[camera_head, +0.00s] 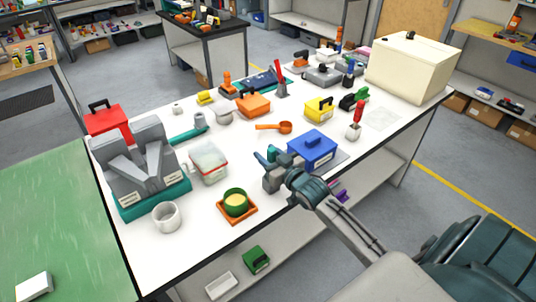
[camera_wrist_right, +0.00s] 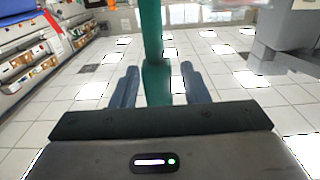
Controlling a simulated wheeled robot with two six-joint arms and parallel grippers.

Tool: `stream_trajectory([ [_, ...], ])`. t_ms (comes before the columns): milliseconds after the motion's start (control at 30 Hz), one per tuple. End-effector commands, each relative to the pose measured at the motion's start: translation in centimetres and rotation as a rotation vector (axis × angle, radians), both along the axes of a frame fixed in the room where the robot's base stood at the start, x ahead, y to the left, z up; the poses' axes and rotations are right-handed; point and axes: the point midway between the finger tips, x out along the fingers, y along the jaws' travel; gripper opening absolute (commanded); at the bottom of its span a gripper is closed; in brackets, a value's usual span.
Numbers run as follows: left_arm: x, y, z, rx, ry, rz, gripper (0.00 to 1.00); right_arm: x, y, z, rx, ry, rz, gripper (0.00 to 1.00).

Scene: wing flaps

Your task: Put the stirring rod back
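My right gripper (camera_head: 268,160) is over the white table, left of the blue box. In the right wrist view its two fingers (camera_wrist_right: 160,78) stand on either side of a teal rod (camera_wrist_right: 152,35), apparently the stirring rod. A narrow gap shows between the fingers and the rod, so the gripper looks open around it. The rod runs out of the top of that view, and its far end is hidden. In the head view a short teal piece (camera_head: 272,153) shows at the fingers. A grey block-like thing (camera_head: 271,182) is just below. My left gripper is not in view.
The blue box (camera_head: 312,148) is close to the right of the gripper. A green cup (camera_head: 235,203) on an orange tray, a lidded clear container (camera_head: 208,162) and an orange scoop (camera_head: 283,127) are nearby. Bare table lies left of the gripper.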

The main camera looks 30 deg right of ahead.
Motion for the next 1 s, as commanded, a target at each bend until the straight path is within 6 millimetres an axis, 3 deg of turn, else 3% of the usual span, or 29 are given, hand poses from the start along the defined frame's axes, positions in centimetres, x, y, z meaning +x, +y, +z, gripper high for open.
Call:
stream_trajectory([
  [233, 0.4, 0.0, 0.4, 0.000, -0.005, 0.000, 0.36, -0.6, -0.1, 0.3, -0.002, 0.001, -0.001, 0.41],
  [467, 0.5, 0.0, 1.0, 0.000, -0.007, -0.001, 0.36, -3.3, -0.2, 0.4, -0.004, 0.002, 0.002, 0.41],
  [767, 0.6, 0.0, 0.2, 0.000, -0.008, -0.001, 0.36, -6.3, -0.5, 0.2, -0.005, 0.000, 0.002, 0.41],
  [1000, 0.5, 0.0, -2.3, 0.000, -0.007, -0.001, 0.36, -9.0, -0.7, -0.2, -0.008, 0.001, 0.004, 0.41],
])
